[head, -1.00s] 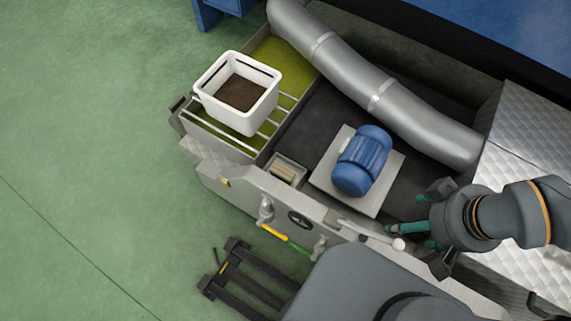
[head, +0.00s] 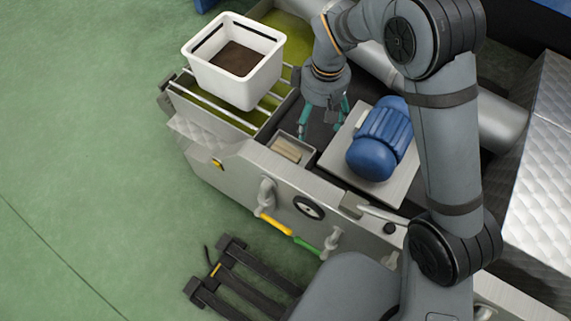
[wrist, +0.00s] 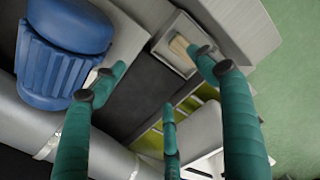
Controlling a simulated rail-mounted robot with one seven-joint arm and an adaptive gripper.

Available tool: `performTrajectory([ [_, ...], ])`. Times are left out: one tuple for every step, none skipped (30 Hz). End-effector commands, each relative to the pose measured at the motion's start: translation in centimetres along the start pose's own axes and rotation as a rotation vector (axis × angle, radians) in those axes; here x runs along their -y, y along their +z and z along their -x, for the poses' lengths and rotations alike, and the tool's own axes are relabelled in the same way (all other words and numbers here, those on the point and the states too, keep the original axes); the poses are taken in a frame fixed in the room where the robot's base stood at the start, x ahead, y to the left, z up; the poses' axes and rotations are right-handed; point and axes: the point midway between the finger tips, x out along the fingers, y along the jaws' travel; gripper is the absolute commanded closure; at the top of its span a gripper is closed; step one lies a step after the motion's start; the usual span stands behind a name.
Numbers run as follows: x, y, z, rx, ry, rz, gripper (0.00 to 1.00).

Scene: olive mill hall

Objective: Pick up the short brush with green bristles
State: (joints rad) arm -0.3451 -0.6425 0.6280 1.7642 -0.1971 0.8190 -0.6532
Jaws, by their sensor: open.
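My gripper (head: 322,118) has green fingers, spread apart with nothing between them. In the head view it points down just behind a small grey tray (head: 309,158) in the machine's near side. In the wrist view (wrist: 160,88) the tray (wrist: 160,47) is at the top, near the right fingertip. A beige, block-like piece (head: 286,151) lies in the tray and also shows in the wrist view (wrist: 181,46). I cannot tell whether it is a brush. I can make out no green bristles in either view.
A white bin (head: 221,80) with dark contents stands on rails over a green-yellow basin, left of my gripper. A blue motor (head: 375,150) on a grey plate is close on the right. A thick grey pipe (head: 505,125) runs behind. A yellow-and-green bar (head: 275,224) is on the front face.

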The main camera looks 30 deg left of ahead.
Motion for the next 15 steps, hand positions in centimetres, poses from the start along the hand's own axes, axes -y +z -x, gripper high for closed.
performTrajectory([
  [0.7,-1.7,-3.2,0.011,-0.004,0.034,0.27],
  [1.1,-2.5,-4.1,0.016,-0.005,0.054,0.27],
  [1.5,-3.4,-5.1,0.024,-0.006,0.075,0.27],
  [1.7,-4.0,-5.8,0.027,-0.007,0.091,0.27],
  [2.0,-4.5,-6.3,0.032,-0.008,0.103,0.27],
  [2.3,-5.0,-6.9,0.036,-0.01,0.117,0.27],
  [2.5,-5.4,-7.3,0.039,-0.011,0.126,0.27],
  [2.6,-5.7,-7.6,0.04,-0.011,0.134,0.27],
  [2.8,-5.9,-7.9,0.043,-0.012,0.141,0.27],
  [2.9,-6.0,-8.2,0.045,-0.012,0.146,0.27],
  [3.0,-6.0,-8.6,0.046,-0.013,0.148,0.27],
  [3.0,-6.1,-9.1,0.047,-0.013,0.15,0.27],
  [3.1,-6.1,-9.6,0.048,-0.014,0.15,0.27],
  [3.1,-6.0,-10.0,0.049,-0.014,0.151,0.27],
  [3.1,-6.0,-10.7,0.049,-0.014,0.152,0.27],
])
